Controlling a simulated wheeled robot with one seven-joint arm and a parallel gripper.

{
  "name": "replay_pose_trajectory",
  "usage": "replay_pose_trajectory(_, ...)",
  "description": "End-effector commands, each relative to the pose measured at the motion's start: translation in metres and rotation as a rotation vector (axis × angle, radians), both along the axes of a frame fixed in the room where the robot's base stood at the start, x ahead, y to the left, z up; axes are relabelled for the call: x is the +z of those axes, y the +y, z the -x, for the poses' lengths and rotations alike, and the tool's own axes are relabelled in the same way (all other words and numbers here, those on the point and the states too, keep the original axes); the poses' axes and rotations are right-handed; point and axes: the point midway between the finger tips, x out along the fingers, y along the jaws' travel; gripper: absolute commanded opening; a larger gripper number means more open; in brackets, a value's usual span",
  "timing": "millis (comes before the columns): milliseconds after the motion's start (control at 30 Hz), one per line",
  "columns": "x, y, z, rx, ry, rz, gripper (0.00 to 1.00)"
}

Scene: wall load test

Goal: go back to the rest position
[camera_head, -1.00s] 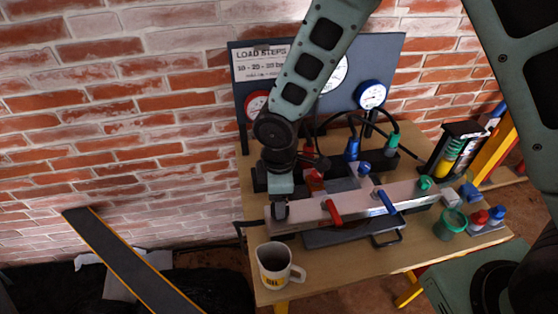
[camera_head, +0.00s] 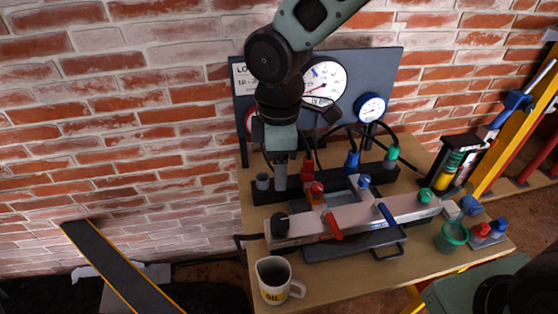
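My gripper (camera_head: 280,183) points down in front of the dark panel, above the left part of the bench. Its fingers look like one narrow grey column, so their gap does not show. Nothing clearly shows in its grasp. Below it, the pale manifold block (camera_head: 349,218) lies on the wooden table. A black knob (camera_head: 280,225) sits at the block's left end, apart from the gripper. A red lever (camera_head: 333,227) and a blue lever (camera_head: 387,214) are on the block. My arm covers part of the panel and its sign.
Behind stands a dark panel (camera_head: 384,68) with gauges. A dark rail (camera_head: 325,182) carries red, blue and green hose plugs. A white oil jug (camera_head: 273,279) stands front left, and a green cup (camera_head: 452,236) front right. The wooden table (camera_head: 337,275) is bare in front.

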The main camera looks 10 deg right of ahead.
Motion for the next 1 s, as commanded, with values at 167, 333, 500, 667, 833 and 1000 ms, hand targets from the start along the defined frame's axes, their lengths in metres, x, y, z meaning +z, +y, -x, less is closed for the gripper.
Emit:
replay_pose_trajectory(167,0.000,0.000,0.000,0.000,0.000,0.000,0.63)
replay_pose_trajectory(333,0.002,-0.001,0.007,-0.018,0.000,0.001,0.63)
replay_pose_trajectory(500,0.018,-0.011,0.055,-0.191,0.004,-0.002,0.63)
replay_pose_trajectory(667,0.030,-0.030,0.115,-0.451,0.013,-0.021,0.63)
replay_pose_trajectory(833,0.033,-0.048,0.160,-0.668,0.026,-0.045,0.63)
replay_pose_trajectory(1000,0.033,-0.055,0.176,-0.756,0.033,-0.057,0.63)
